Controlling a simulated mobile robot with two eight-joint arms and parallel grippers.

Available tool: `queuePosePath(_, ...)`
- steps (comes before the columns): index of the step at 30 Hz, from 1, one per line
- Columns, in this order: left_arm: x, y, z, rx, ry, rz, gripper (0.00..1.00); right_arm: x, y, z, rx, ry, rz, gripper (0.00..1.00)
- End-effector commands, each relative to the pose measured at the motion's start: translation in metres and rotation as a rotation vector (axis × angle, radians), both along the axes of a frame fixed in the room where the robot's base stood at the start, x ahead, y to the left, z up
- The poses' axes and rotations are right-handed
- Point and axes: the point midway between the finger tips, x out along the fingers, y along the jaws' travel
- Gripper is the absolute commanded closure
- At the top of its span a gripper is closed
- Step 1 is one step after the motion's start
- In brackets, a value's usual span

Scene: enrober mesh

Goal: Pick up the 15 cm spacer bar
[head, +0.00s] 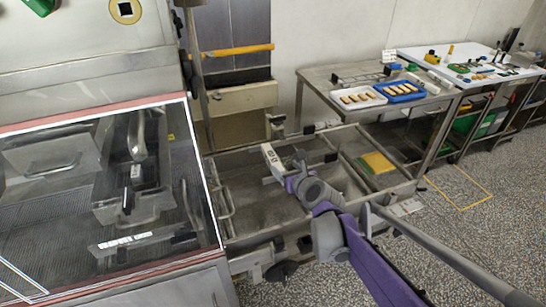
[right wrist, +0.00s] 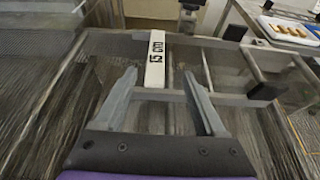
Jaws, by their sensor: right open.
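The spacer bar (head: 270,156) is a short white bar with dark marks, lying across the metal frame in the middle of the head view. In the right wrist view the white bar (right wrist: 155,58) stands lengthwise in the picture, and its dark marks seem to include a 15. My right gripper (head: 284,168) is at the near end of the bar. In the right wrist view its two grey fingers (right wrist: 160,76) are apart, with the bar's near end showing between and beyond their tips. I cannot tell whether they touch it. My left gripper is not in view.
The metal frame (head: 240,239) has crossbars and side rails around the bar. A yellow-green block (head: 377,162) lies on its right part. A glazed machine (head: 60,215) stands at left. A steel table (head: 327,82) with a blue tray (head: 413,97) stands behind.

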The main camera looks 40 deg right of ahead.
Motion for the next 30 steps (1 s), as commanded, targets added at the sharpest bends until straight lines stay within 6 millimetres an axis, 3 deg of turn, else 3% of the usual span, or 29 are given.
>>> queuePosePath(6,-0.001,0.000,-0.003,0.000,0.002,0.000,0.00,0.030,-0.008,-0.013,0.001,0.001,0.002,0.28)
queuePosePath(14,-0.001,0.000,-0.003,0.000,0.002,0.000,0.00,0.045,-0.013,-0.020,-0.001,0.000,0.001,0.28)
queuePosePath(22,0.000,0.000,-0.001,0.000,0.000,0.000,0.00,0.078,-0.019,-0.035,0.000,0.000,0.002,0.28)
queuePosePath(30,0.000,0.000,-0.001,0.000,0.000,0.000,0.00,0.088,-0.023,-0.039,-0.001,0.000,0.002,0.28)
